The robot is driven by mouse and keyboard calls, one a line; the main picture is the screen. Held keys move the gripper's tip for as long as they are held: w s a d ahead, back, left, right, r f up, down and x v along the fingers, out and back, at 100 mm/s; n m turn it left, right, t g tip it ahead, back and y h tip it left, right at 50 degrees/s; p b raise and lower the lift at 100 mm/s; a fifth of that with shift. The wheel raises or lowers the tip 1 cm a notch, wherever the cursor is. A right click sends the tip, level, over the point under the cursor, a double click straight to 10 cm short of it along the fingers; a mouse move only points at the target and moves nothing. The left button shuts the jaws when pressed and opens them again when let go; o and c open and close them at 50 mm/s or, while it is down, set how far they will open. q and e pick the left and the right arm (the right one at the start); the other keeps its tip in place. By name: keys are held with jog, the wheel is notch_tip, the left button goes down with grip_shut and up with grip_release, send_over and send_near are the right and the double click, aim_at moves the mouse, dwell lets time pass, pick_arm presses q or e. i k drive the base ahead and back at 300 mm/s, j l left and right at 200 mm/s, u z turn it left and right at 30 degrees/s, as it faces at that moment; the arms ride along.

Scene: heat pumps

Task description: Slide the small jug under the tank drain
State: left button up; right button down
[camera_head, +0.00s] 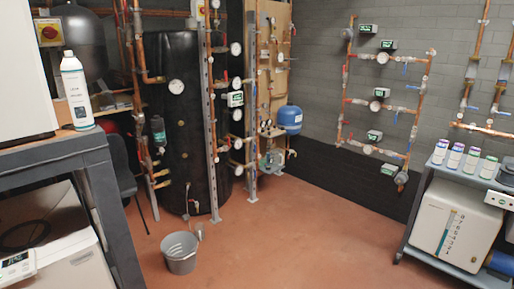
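A grey bucket-like vessel (181,254) stands upright on the floor in front of the tank. A small grey object (200,232) shows just behind its right rim; I cannot tell whether it is a small jug or part of the vessel. The tall black tank (178,110) stands against the back wall. A small brass-coloured fitting (188,199), which looks like the tank drain, shows low on its front. The vessel stands forward of this fitting, apart from the tank. Neither of my grippers is in view.
Copper pipes and a metal upright (210,130) stand before the tank. A cart (406,238) with several bottles is at right. The red-brown floor (310,240) between is clear.

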aim_at(200, 232)
jog(key=i+u, duration=0.15)
jog(key=i, duration=0.45)
jog(key=i+l+u, duration=0.15)
jog(key=i, duration=0.45)
jog(key=i+l+u, duration=0.15)
jog(key=i, duration=0.5)
jog(key=l, duration=0.1)
